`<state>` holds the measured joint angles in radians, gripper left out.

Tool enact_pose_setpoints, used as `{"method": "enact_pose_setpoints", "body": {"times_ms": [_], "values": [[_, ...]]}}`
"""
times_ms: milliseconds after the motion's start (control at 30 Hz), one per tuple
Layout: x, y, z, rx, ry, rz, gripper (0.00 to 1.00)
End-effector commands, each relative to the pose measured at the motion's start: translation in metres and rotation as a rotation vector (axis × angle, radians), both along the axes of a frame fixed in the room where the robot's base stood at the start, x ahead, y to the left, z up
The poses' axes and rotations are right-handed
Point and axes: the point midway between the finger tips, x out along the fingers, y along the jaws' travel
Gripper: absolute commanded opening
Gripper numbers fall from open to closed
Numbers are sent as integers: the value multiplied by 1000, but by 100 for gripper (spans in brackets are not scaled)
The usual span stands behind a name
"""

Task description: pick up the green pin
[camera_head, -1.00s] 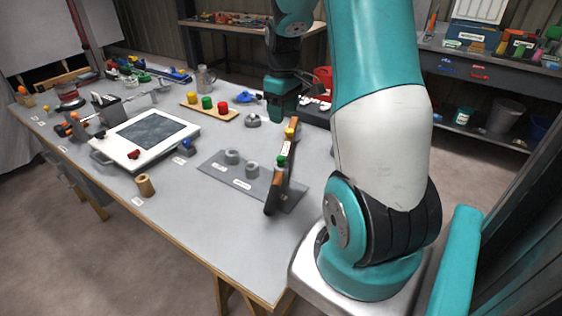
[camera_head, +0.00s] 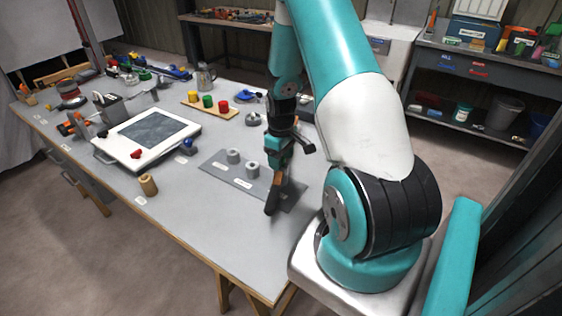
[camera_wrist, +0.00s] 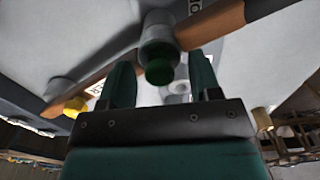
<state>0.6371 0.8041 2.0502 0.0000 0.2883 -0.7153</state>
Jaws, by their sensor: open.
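The green pin (camera_wrist: 158,68) shows in the wrist view between the two fingers, with a grey round part above it in the picture. It sits at a brown bar-shaped rack (camera_wrist: 212,24). My gripper (camera_wrist: 162,78) is open, with a teal finger on either side of the pin; I cannot tell whether either touches it. In the head view my gripper (camera_head: 280,158) is over the rack (camera_head: 272,201) at the plate's right side and hides the pin. A yellow pin (camera_wrist: 75,106) shows at the left in the wrist view.
A wooden board with yellow, green and red knobs (camera_head: 207,103), a white-framed screen (camera_head: 150,133) and a tan cylinder (camera_head: 148,185) stand farther left. The table's front right is clear.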

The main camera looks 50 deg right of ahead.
Motion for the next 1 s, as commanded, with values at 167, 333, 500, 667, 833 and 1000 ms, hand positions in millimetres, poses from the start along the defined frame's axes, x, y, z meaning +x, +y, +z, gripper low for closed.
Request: {"method": "enact_pose_setpoints", "body": {"times_ms": [167,333,500,667,833,1000], "values": [[0,0,-4,-1,-2,0,57],[0,0,-4,-1,-1,0,41],[0,0,-4,-1,-1,0,5],[0,0,-4,-1,-1,0,5],[0,0,-3,-1,-1,0,5],[1,-1,7,-2,-3,0,5]]}}
